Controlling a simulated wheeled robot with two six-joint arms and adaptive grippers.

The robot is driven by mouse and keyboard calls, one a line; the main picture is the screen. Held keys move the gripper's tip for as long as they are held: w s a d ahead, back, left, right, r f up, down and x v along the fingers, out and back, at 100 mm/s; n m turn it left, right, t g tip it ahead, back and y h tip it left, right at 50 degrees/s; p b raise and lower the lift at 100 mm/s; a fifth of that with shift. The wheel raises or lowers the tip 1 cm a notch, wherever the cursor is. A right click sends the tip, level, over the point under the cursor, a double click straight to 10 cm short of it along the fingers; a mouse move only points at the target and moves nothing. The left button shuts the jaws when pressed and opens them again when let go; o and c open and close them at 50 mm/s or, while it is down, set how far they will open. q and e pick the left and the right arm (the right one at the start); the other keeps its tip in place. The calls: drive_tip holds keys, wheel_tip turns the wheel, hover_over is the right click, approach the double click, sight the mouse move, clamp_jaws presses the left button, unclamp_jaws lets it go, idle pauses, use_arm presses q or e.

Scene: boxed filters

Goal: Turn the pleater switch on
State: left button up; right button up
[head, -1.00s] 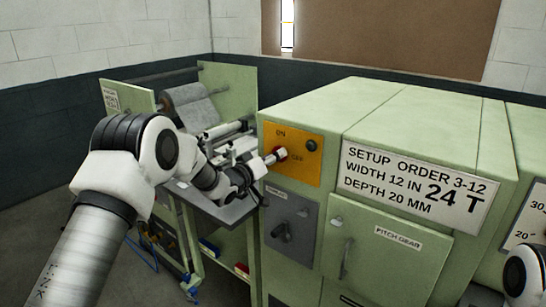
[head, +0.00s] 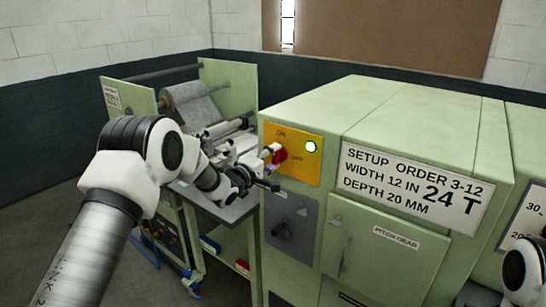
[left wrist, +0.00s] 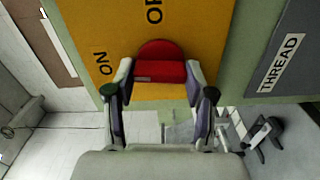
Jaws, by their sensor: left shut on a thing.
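The pleater switch is a red rotary knob (head: 280,154) on a yellow panel (head: 313,173) marked ON and OFF. The panel is on the left front of the green machine. A round lamp (head: 311,147) on the panel glows green-white. My left gripper (head: 272,152) is at the knob. In the left wrist view the left gripper (left wrist: 160,75) has its two fingers on either side of the red knob (left wrist: 160,58), shut on it. Part of the knob is hidden behind the fingers. My right gripper is not in view; only part of my right arm shows at the right edge.
Below the panel is a grey plate with a dark handle (head: 284,230). A PITCH GEAR door (head: 385,255) and a setup order sign (head: 415,190) are to the right. A roll of grey material (head: 190,103) stands on the left bench.

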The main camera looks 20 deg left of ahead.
use_arm(q)
drive_tip(key=shift+a+r+n, duration=0.1)
drive_tip(key=shift+r+n, duration=0.1)
drive_tip(key=shift+n, duration=0.4)
drive_tip(key=o, duration=1.2)
drive_tip(key=shift+c, duration=0.2)
drive_tip(key=shift+w+f, duration=0.1)
drive_tip(key=shift+f, duration=0.05)
drive_tip(key=v, duration=1.2)
